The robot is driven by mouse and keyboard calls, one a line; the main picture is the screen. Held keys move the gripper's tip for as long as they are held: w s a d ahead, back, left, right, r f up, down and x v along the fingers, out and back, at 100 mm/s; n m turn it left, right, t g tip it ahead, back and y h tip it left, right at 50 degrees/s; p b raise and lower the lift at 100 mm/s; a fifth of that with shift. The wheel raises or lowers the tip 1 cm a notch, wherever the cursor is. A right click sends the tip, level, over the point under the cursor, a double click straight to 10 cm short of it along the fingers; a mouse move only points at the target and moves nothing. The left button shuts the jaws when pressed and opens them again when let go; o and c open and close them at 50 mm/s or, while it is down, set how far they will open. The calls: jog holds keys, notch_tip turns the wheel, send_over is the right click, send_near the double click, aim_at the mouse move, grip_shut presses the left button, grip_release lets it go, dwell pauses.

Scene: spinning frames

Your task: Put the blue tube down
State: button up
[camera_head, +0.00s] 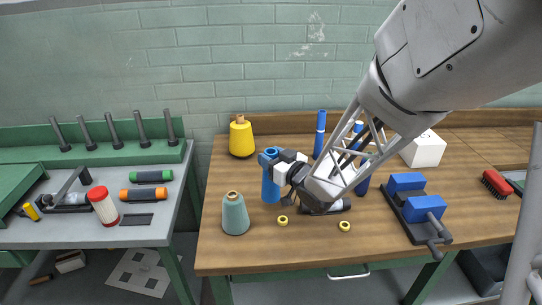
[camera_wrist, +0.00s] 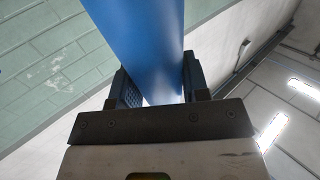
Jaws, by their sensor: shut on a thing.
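The blue tube (camera_head: 270,187) stands upright at the middle left of the wooden table in the head view. My gripper (camera_head: 272,160) is shut on it near its upper end. In the wrist view the blue tube (camera_wrist: 140,45) runs up between the two dark fingers of my gripper (camera_wrist: 160,88). The tube's foot is close to the table top, but I cannot tell whether it touches. My wrist and arm hide part of the table to the right of the tube.
A teal cone (camera_head: 235,214) stands just left of the tube, and a yellow spool (camera_head: 241,137) behind it. Small yellow rings (camera_head: 344,226) lie in front. A blue-jawed vise (camera_head: 416,209), another blue tube (camera_head: 320,135) and a white box (camera_head: 423,149) are rightward. The front left table (camera_head: 208,252) is clear.

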dwell(0.3)
notch_tip(320, 180, up, 16)
jog(key=w+d+m+t+h, duration=0.2)
jog(key=w+d+m+h, duration=0.1)
jog(key=d, duration=1.1)
jog(key=w+d+r+m+t+h, duration=0.1)
jog(key=w+d+h, duration=0.5)
jog(key=d, duration=0.8)
jog(key=w+m+t, duration=0.1)
jog(key=m, duration=0.1)
jog(key=shift+m, duration=0.3)
jog(key=d+m+h, duration=0.1)
jog(key=d, duration=0.3)
jog(key=d+m+h, duration=0.1)
jog(key=d+h, duration=0.1)
jog(key=d, duration=0.3)
jog(key=d+h, duration=0.1)
jog(key=d, duration=0.3)
jog(key=shift+w+d+f+m+h, duration=0.1)
jog(key=shift+w+d+m+h, duration=0.05)
jog(key=shift+d+m+h, duration=0.2)
jog(key=s+d+m+g+h, duration=0.2)
jog(key=d+m+h, duration=0.15)
jog(key=d, duration=0.95)
jog(key=shift+n+h, duration=0.3)
jog(key=shift+h, duration=0.1)
notch_tip(320, 180, down, 6)
jog(key=shift+s+r, duration=0.15)
jog(key=shift+r, duration=0.05)
jog(key=shift+d, duration=0.1)
